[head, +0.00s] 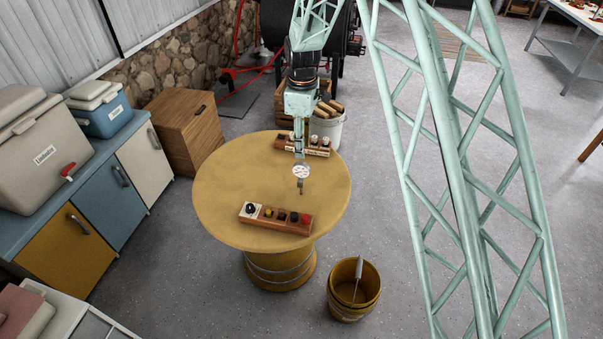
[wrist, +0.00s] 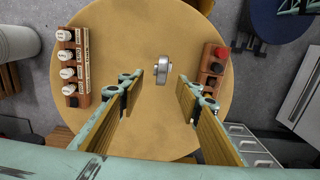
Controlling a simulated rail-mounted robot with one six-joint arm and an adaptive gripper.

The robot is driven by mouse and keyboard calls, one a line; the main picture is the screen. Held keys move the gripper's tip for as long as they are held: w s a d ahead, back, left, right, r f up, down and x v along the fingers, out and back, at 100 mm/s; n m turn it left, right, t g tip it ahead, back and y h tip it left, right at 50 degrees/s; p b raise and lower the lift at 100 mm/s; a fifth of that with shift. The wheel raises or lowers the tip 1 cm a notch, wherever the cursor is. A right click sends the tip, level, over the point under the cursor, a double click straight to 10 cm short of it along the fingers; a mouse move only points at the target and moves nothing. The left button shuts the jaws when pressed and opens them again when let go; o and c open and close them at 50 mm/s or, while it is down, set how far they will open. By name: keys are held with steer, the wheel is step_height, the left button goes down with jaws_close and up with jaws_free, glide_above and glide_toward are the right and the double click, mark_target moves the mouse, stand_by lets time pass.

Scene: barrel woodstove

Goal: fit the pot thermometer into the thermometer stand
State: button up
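The pot thermometer (head: 301,171) has a round white dial and a short stem below it, over the middle of the round table. In the wrist view the thermometer (wrist: 163,70) is a silver disc seen nearly edge-on, just past and between my fingertips. My gripper (wrist: 160,84) is open, with clear gaps on both sides of it; in the head view my gripper (head: 300,152) points down just above the dial. A wooden rack with white-topped pieces and a dark end place (head: 304,148) stands behind. A wooden block (head: 276,218) with coloured knobs lies in front. I cannot tell which is the stand.
The round table (head: 225,190) is bare on its left and right sides. A brown bucket (head: 354,290) stands on the floor in front. Cabinets (head: 84,215) line the left wall.

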mark_target(302, 165)
steer(key=shift+f, duration=2.35)
steer(key=shift+f, duration=2.6)
steer(key=c, duration=1)
steer(key=shift+r, duration=0.15)
steer(key=shift+r, duration=4.9)
